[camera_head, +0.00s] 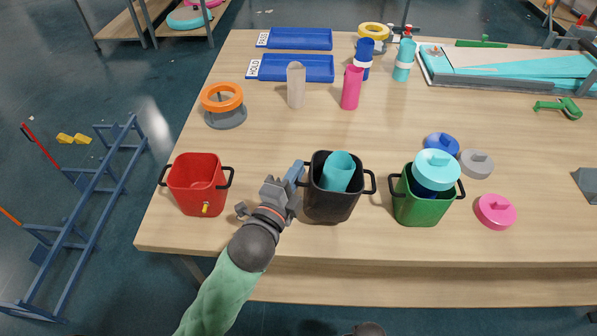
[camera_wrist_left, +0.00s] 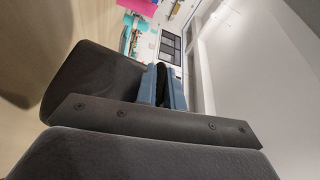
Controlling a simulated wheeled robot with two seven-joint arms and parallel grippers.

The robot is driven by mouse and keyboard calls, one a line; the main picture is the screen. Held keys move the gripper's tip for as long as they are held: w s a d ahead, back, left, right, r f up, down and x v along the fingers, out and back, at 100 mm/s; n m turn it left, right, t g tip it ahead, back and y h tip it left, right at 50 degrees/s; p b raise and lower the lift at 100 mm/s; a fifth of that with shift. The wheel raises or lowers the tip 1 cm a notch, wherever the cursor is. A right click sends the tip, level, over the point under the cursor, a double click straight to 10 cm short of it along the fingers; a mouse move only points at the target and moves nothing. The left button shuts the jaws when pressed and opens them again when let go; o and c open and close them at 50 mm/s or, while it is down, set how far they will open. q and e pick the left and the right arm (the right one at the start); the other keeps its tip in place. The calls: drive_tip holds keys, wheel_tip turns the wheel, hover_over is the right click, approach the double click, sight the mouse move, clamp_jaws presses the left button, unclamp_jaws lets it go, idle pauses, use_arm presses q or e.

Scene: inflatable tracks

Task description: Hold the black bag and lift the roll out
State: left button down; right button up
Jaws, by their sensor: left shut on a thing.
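The black bag (camera_head: 331,202) stands upright near the table's front edge, its mouth open upward. A teal roll (camera_head: 340,166) stands inside it, its upper part showing above the rim and its lower end hidden. My left gripper (camera_head: 297,171) is at the bag's left side and is shut on its left handle, which the fingers mostly hide. In the left wrist view the blue fingers (camera_wrist_left: 164,86) have a dark strip between them, and the dark bag wall (camera_wrist_left: 90,85) lies beside them. My right gripper is not in view.
A red bag (camera_head: 197,188) stands left of my gripper. Bottles, an orange ring (camera_head: 222,97) and blue trays (camera_head: 290,68) stand farther back.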

use_arm(q)
drive_tip(key=w+a+f+b, duration=0.1)
drive_tip(key=a+f, duration=0.3)
drive_tip(key=shift+w+a+f+b, duration=0.25)
drive_tip(key=shift+w+f+b, duration=0.05)
drive_tip(key=shift+w, duration=0.1)
idle(1.4)
drive_tip(key=shift+w+a+f, duration=0.1)
drive_tip(key=shift+a, duration=0.05)
idle(0.4)
drive_tip(key=c, duration=1.5)
unclamp_jaws()
clamp_jaws()
